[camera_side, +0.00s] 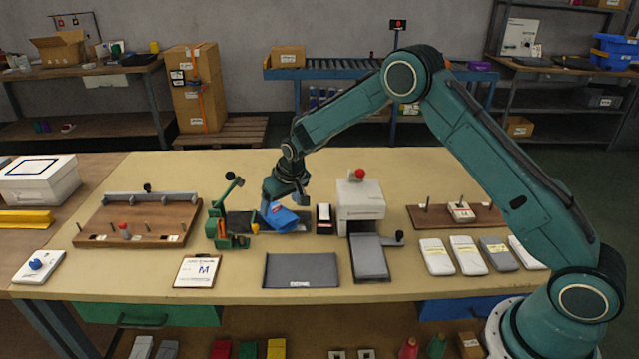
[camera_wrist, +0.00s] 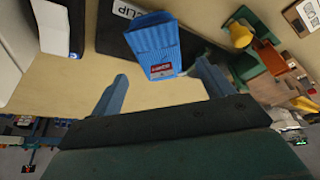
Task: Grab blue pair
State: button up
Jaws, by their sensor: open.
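The blue pair (camera_side: 280,218) is a ribbed, folded blue bundle near the middle of the table. In the wrist view the blue pair (camera_wrist: 152,40) shows a red and white label at its near end and overlaps a dark pad (camera_wrist: 115,38). My gripper (camera_side: 287,198) is right above the pair in the side view. In the wrist view my gripper (camera_wrist: 162,85) is open, its two blue fingers apart and nothing between them. The pair lies just beyond the fingertips, roughly centred between them. Whether a finger touches it I cannot tell.
A green clip tool (camera_side: 228,225) stands close on the left. A white press (camera_side: 360,205) with a red knob stands on the right, a small dark-and-white block (camera_side: 324,218) beside it. A grey mat (camera_side: 302,270) lies in front. A wooden pegboard (camera_side: 140,222) sits further left.

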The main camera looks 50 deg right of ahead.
aim_at(278, 212)
jog(key=shift+x, duration=2.25)
jog(key=c, duration=1.1)
jog(key=shift+r, duration=0.15)
jog(key=shift+c, duration=0.3)
notch_tip(278, 212, up, 20)
